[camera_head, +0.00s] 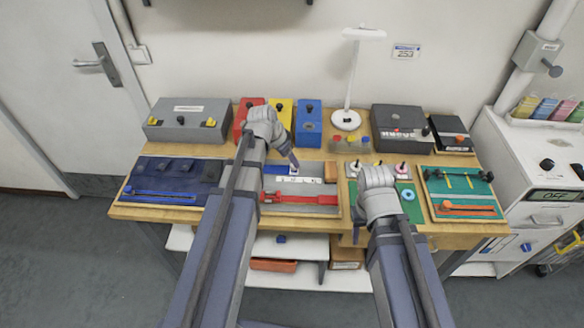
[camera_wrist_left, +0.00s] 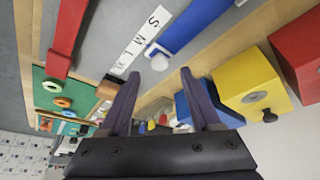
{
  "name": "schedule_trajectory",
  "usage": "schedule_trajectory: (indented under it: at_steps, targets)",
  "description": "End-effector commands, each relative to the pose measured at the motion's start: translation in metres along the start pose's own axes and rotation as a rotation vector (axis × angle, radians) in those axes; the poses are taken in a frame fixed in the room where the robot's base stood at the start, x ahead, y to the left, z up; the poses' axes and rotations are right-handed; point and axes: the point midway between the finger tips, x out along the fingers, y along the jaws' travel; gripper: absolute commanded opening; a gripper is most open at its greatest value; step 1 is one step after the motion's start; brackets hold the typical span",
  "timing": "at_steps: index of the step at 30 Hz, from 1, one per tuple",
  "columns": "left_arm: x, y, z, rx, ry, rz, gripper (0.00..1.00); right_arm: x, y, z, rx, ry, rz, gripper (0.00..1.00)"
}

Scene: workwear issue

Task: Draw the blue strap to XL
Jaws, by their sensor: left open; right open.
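The grey board (camera_head: 328,170) lies in the middle of the bench with a white size scale (camera_head: 300,180) on it. In the left wrist view the scale (camera_wrist_left: 140,42) shows S, M and further letters. The blue strap (camera_wrist_left: 196,24) runs beside the scale and ends in a white tab and knob (camera_wrist_left: 159,58), roughly level with the middle letters. My left gripper (camera_wrist_left: 158,74) is open, with the knob showing between its fingertips; contact cannot be told. My right gripper (camera_head: 357,236) is open and empty, over the bench's front edge.
A red strap (camera_head: 300,197) lies along the board's front. Blue (camera_head: 308,123), yellow (camera_head: 281,110) and red (camera_head: 240,122) boxes stand behind. A white lamp (camera_head: 347,118) stands at the back.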

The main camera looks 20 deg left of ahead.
Motion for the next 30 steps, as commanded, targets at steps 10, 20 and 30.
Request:
schedule_trajectory:
  at_steps: [10, 20, 30]
  targets:
    - [0.04, 0.0, 0.001, 0.0, 0.0, 0.0, 0.64, 0.037, -0.004, -0.002, 0.0, 0.0, 0.0, 0.5]
    - [0.039, 0.0, 0.0, 0.0, 0.0, 0.0, 0.58, 0.036, -0.003, -0.002, 0.0, 0.0, 0.0, 0.5]
    - [0.039, 0.0, 0.0, -0.001, 0.0, 0.0, 0.2, 0.036, -0.003, -0.002, 0.0, 0.0, 0.0, 0.5]
